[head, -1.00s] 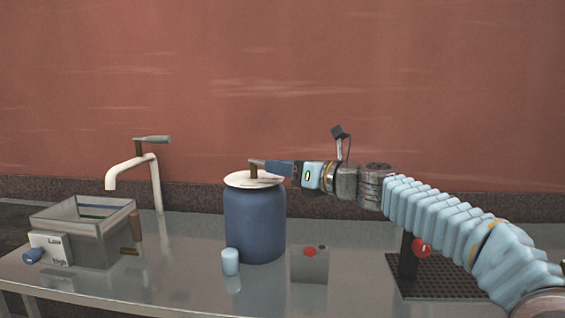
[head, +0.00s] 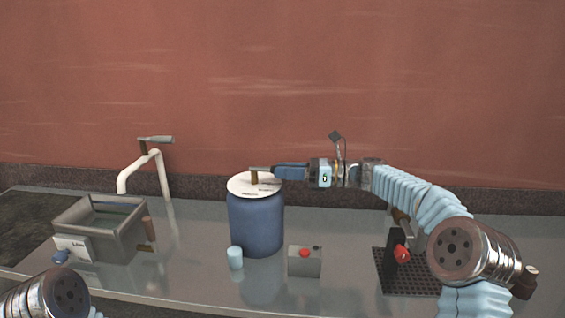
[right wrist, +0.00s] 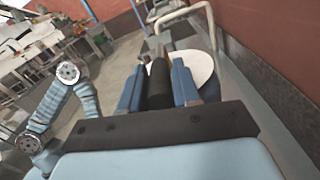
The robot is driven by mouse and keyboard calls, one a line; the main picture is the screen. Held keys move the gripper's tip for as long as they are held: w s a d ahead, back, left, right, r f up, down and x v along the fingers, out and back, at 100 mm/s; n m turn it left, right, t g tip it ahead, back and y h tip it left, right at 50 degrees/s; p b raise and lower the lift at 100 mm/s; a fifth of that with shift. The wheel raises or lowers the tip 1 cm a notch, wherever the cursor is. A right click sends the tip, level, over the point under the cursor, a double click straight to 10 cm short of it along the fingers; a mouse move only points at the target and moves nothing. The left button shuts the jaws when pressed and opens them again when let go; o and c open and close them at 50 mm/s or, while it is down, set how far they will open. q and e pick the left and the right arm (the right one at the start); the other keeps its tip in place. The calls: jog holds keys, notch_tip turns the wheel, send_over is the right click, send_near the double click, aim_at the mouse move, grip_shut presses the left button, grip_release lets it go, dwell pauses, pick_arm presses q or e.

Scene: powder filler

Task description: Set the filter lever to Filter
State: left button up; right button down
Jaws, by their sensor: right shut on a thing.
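The blue drum (head: 256,225) stands on the table with a round white lid (head: 240,190). The filter lever (head: 255,176) rises from the lid on a brown post, with its handle pointing right. My right gripper (head: 277,169) reaches in from the right and is shut on that handle. In the right wrist view the dark lever handle (right wrist: 159,82) lies between the blue fingers of my right gripper (right wrist: 158,78), with the white lid beyond. The lid's printed marks are too small to read. My left arm's end shows at the bottom left, but its gripper is out of view.
A small light blue cup (head: 235,257) and a grey button box (head: 304,262) stand before the drum. A black perforated plate (head: 392,285) lies at the right.

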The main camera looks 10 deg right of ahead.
dwell(0.3)
jog(key=c, duration=0.8)
grip_release()
jog(key=shift+a, duration=0.1)
jog(key=v, duration=1.4)
jog(key=shift+f, duration=0.1)
